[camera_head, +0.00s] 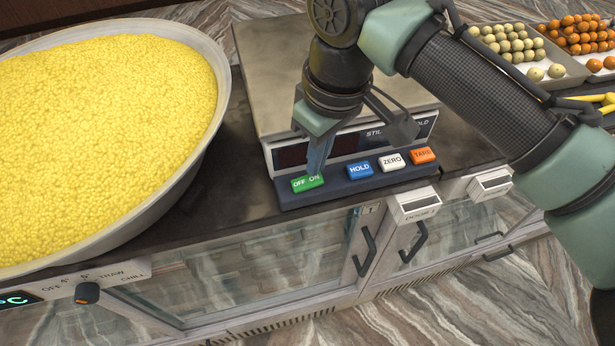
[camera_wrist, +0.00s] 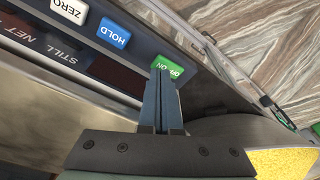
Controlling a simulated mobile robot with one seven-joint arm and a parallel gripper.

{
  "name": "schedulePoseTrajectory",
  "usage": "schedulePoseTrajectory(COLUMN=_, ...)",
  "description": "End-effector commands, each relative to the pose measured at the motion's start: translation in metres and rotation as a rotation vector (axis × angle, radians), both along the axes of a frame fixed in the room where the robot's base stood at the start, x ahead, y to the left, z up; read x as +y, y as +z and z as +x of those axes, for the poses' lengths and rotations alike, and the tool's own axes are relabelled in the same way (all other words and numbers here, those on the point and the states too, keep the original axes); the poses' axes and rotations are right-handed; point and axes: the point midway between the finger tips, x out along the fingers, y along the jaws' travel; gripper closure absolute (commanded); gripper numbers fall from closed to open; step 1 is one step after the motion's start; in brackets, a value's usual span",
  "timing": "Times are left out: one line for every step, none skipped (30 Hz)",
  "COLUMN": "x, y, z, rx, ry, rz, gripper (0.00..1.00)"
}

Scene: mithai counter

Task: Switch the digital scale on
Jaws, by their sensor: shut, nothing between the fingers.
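The digital scale (camera_head: 271,100) stands on the dark counter with a flat metal pan on top. Its front panel has a green OFF ON button (camera_head: 307,183), a blue HOLD, a white ZERO and an orange TARE button. The part of its display (camera_head: 292,156) that shows is dark. My gripper (camera_head: 316,172) is shut and empty, pointing down with its fingertips at the green button. In the wrist view, the fingertips (camera_wrist: 162,68) overlap the edge of the green button (camera_wrist: 168,69). I cannot tell whether they press it. My arm hides part of the display and pan.
A wide metal bowl of yellow grains (camera_head: 95,110) stands close on the left. Trays of round sweets (camera_head: 510,42) are at the back right. Glass-fronted cabinets with handles (camera_head: 364,251) and small label holders (camera_head: 415,205) lie below the counter's front edge.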

Motion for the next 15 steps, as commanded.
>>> schedulePoseTrajectory(x=0.0001, y=-0.0012, z=-0.0001, rx=0.000, ry=0.000, rz=0.000, gripper=1.00)
schedulePoseTrajectory(x=0.0000, y=-0.0017, z=-0.0001, rx=0.000, ry=0.000, rz=0.000, gripper=1.00)
schedulePoseTrajectory(x=0.0001, y=-0.0023, z=0.0000, rx=0.000, ry=0.000, rz=0.000, gripper=1.00)
schedulePoseTrajectory(x=0.0000, y=-0.0028, z=0.0000, rx=0.000, ry=0.000, rz=0.000, gripper=1.00)
schedulePoseTrajectory(x=0.0000, y=-0.0032, z=0.0000, rx=0.000, ry=0.000, rz=0.000, gripper=1.00)
schedulePoseTrajectory(x=0.0000, y=-0.0038, z=0.0000, rx=0.000, ry=0.000, rz=0.000, gripper=1.00)
schedulePoseTrajectory(x=0.0000, y=-0.0043, z=0.0000, rx=0.000, ry=0.000, rz=0.000, gripper=1.00)
schedulePoseTrajectory(x=0.0000, y=-0.0048, z=0.0000, rx=0.000, ry=0.000, rz=0.000, gripper=1.00)
schedulePoseTrajectory(x=0.0000, y=-0.0054, z=0.0000, rx=0.000, ry=0.000, rz=0.000, gripper=1.00)
schedulePoseTrajectory(x=0.0000, y=-0.0059, z=0.0000, rx=0.000, ry=0.000, rz=0.000, gripper=1.00)
schedulePoseTrajectory(x=0.0000, y=-0.0063, z=0.0000, rx=0.000, ry=0.000, rz=0.000, gripper=1.00)
schedulePoseTrajectory(x=0.0000, y=-0.0069, z=0.0000, rx=0.000, ry=0.000, rz=0.000, gripper=1.00)
schedulePoseTrajectory(x=0.0000, y=-0.0074, z=0.0000, rx=0.000, ry=0.000, rz=0.000, gripper=1.00)
schedulePoseTrajectory(x=0.0000, y=-0.0079, z=0.0000, rx=0.000, ry=0.000, rz=0.000, gripper=1.00)
schedulePoseTrajectory(x=0.0000, y=-0.0084, z=0.0000, rx=0.000, ry=0.000, rz=0.000, gripper=1.00)
